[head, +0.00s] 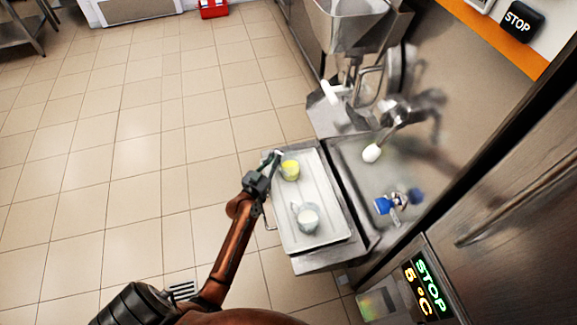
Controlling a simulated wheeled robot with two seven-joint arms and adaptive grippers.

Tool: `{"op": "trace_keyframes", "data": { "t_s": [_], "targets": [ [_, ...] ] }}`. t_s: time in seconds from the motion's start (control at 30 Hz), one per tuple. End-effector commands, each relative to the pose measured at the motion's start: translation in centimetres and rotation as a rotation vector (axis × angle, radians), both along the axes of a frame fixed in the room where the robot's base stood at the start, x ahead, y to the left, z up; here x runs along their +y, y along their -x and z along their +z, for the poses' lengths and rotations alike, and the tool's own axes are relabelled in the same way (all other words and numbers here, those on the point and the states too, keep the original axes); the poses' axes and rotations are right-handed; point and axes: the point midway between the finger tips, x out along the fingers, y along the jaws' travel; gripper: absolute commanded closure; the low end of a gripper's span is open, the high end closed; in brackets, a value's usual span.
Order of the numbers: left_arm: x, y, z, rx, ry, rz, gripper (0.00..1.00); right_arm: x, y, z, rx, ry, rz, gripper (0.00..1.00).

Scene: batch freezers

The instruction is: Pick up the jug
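A clear jug-like vessel with white contents (308,218) stands on a pale metal tray (322,192), toward the tray's near end. A small handle or spout shows at its upper left. A second small clear vessel with yellow contents (290,171) stands near the tray's far end. My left gripper (272,160) is over the tray's far left edge, just left of the yellow vessel. It is small and dark here, and I cannot tell whether its fingers are open or touch that vessel. My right gripper is not in view.
The tray rests on a metal shelf beside a sink-like basin (358,163). A steel machine with a hopper (350,25) stands behind it. A freezer front with a lit display (425,285) is at the lower right. Open tiled floor (130,150) lies left.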

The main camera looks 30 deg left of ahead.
Motion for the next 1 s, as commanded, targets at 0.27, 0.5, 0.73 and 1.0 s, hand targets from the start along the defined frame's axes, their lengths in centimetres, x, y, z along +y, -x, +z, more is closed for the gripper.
{"op": "trace_keyframes", "data": {
  "t_s": [0.27, 0.5, 0.73, 1.0],
  "targets": [
    [0.04, 0.02, 0.01, 0.000, 0.000, 0.000, 1.00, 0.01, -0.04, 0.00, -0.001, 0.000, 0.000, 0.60],
    [0.04, 0.00, 0.10, -0.002, 0.000, 0.001, 1.00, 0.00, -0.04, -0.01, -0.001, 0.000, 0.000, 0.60],
    [0.05, 0.01, 0.14, -0.002, 0.000, 0.001, 1.00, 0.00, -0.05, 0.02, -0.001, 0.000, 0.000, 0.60],
    [0.03, -0.01, 0.72, -0.003, -0.001, 0.000, 1.00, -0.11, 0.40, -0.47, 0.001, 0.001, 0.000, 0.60]
  ]
}}
